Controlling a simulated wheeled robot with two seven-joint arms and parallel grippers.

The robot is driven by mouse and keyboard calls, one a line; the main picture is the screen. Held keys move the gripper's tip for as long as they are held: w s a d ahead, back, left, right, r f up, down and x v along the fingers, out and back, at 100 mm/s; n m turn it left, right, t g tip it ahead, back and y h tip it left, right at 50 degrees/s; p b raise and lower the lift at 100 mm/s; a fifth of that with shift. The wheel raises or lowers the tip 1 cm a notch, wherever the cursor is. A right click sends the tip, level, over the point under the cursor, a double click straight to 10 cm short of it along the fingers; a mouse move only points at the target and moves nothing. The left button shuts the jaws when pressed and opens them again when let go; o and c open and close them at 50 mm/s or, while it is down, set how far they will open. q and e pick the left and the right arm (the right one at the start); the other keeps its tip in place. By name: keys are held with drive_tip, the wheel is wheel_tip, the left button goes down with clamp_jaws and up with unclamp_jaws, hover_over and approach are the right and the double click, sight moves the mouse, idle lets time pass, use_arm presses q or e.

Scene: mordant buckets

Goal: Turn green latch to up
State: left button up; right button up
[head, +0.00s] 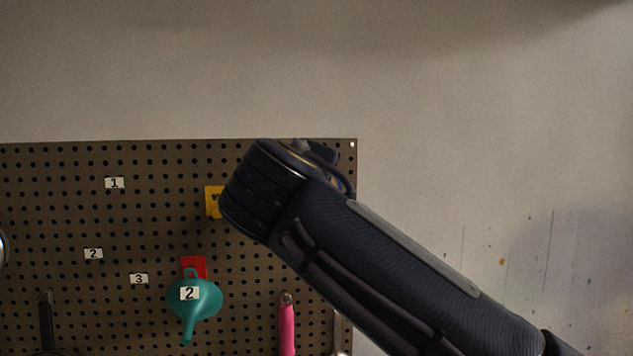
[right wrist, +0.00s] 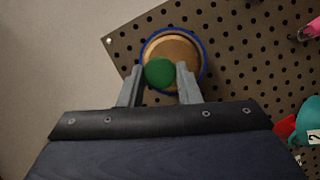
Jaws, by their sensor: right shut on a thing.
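The green latch (right wrist: 159,73) shows in the right wrist view as a round green knob in front of a tan disc (right wrist: 180,48) with a blue rim, at the pegboard's edge. My right gripper (right wrist: 160,70) has one finger on each side of the green knob and is shut on it. Which way the latch points cannot be told. In the head view my right arm comes in from the right and hides the gripper, the latch and the disc. My left gripper is not in view.
The pegboard (head: 60,215) carries number labels, a yellow piece (head: 213,202) partly behind my arm, a red piece (head: 200,264), a teal funnel (head: 194,305) labelled 2, and a pink-handled tool (head: 287,325).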

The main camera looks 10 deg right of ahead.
drive_tip(key=shift+m+g, duration=0.3)
drive_tip(key=shift+m, duration=0.2)
idle(0.3)
drive_tip(key=o, duration=0.9)
drive_tip(key=shift+o, duration=0.2)
drive_tip(key=v, duration=0.7)
drive_tip(key=shift+s+r+b, duration=0.15)
drive_tip(key=shift+s+b, duration=0.25)
